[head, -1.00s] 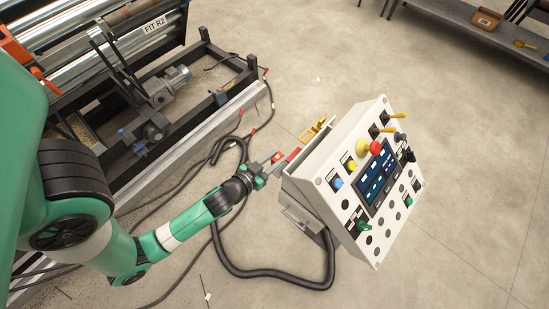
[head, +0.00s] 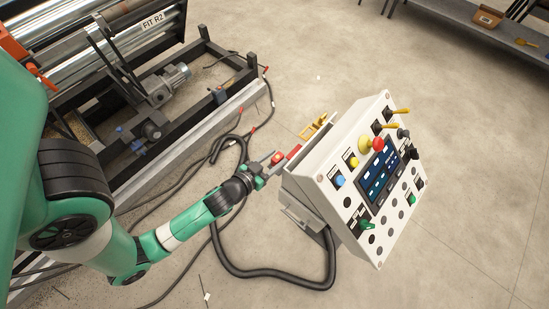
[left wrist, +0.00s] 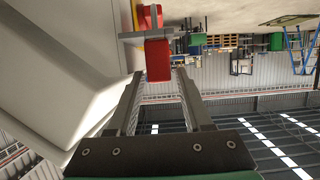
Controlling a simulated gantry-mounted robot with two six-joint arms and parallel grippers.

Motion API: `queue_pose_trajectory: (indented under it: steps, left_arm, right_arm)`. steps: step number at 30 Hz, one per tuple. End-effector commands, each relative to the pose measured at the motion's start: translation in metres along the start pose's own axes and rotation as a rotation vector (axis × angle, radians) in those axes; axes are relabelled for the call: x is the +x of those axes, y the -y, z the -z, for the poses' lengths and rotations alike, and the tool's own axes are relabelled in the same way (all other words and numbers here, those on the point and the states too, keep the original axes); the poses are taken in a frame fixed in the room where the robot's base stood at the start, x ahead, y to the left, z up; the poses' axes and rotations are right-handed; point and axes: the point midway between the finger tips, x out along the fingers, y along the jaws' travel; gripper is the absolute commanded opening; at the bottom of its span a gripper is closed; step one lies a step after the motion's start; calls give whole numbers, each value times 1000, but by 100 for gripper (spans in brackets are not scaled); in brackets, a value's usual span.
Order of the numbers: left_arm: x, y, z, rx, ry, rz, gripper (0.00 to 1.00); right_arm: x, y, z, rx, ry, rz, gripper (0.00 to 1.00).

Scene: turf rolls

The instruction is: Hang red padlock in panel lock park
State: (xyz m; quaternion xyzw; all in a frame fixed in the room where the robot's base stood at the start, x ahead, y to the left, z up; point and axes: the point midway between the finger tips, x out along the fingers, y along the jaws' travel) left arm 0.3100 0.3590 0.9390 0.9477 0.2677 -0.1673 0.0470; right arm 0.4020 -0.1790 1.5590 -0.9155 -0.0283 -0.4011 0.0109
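A red padlock (left wrist: 157,60) is near the fingertips of my left gripper (left wrist: 160,78) in the left wrist view. The fingers stand apart, with gaps beside the red body, so the gripper looks open; I cannot tell whether they touch it. In the head view, the left gripper (head: 269,168) is at the left side of the grey control panel (head: 345,160), and a small red part (head: 278,157) shows at its tip. A second red part (head: 293,152) lies along the panel's edge. A yellow bracket (head: 315,126) sits behind it. My right gripper is not in view.
The panel face carries a red button (head: 377,144), coloured knobs and a screen. A roller machine (head: 125,50) stands at upper left. Black cables (head: 250,272) lie on the floor below the arm. The floor to the right is open.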

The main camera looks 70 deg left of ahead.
Motion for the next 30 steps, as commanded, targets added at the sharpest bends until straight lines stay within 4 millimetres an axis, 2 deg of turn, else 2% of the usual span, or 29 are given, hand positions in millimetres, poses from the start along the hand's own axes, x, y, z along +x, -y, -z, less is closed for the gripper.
queue_pose_trajectory:
  steps: [1,2,3,17,20,27,30]
  left_arm:
    - [0,0,0,0,0,0,61]
    - [0,0,0,0,0,0,66]
    - [0,0,0,0,0,0,67]
    - [-4,-1,-1,0,1,-2,67]
    - [-16,-1,-2,1,3,-3,67]
    - [-74,-2,-7,9,5,-11,67]
    - [-93,-2,-4,10,5,-12,67]
  right_arm:
    - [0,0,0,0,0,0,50]
    - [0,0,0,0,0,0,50]
    - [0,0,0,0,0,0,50]
    - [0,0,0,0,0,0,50]
    - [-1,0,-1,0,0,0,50]
    - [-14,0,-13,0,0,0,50]
    - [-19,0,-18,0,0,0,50]
